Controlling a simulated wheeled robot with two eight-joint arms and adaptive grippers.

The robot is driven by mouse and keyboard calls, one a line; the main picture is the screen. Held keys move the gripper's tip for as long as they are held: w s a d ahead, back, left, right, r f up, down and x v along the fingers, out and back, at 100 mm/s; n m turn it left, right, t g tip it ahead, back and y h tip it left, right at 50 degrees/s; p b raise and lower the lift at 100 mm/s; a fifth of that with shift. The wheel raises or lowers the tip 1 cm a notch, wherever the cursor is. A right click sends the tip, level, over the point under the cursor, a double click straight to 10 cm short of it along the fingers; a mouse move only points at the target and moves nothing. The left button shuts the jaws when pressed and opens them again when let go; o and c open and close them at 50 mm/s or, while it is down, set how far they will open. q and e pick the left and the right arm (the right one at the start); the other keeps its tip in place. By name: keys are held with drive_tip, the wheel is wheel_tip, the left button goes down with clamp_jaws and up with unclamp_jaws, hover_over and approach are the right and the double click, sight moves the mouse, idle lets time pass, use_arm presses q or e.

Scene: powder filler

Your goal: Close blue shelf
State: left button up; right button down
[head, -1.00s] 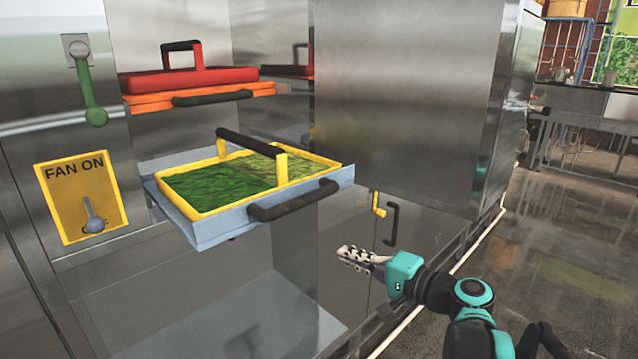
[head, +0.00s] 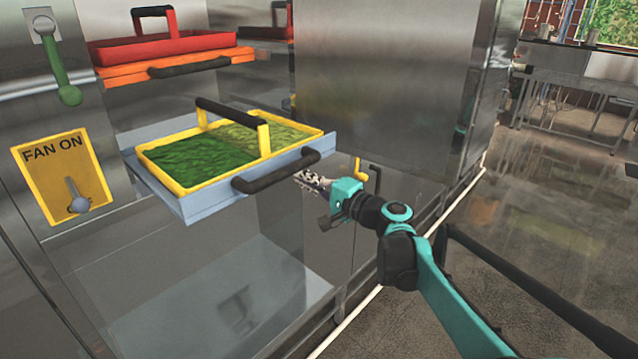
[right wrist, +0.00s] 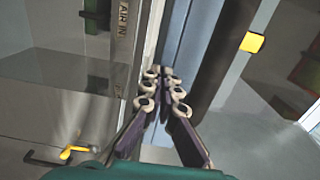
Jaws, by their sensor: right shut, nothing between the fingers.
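The blue shelf (head: 215,198) is pulled out of the metal cabinet in the head view. It bears a yellow tray (head: 185,186) of green powder with a black handle, and has a black handle (head: 275,172) on its front. My right gripper (head: 303,180) is shut and empty, close to the right end of that front handle; I cannot tell whether it touches. In the right wrist view the shut fingers (right wrist: 165,80) point at the blue-grey shelf front (right wrist: 178,45), with a dark bar, likely the handle, beside them. My left gripper is not in view.
A red tray (head: 160,48) sits on an orange shelf (head: 165,72) above. A yellow fan switch panel (head: 62,178) and a green lever (head: 62,75) are at left. A small yellow latch (head: 358,170) is behind my right gripper. Open floor lies at right.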

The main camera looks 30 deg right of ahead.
drive_tip(key=shift+w+a, duration=0.15)
drive_tip(key=shift+w, duration=0.35)
drive_tip(key=b+x, duration=0.1)
drive_tip(key=x, duration=1.2)
drive_tip(key=shift+w+a+f+b, duration=0.1)
drive_tip(key=shift+w+a+b, duration=0.05)
drive_tip(key=shift+w+b, duration=0.15)
drive_tip(key=p+x, duration=0.1)
drive_tip(key=x, duration=1.5)
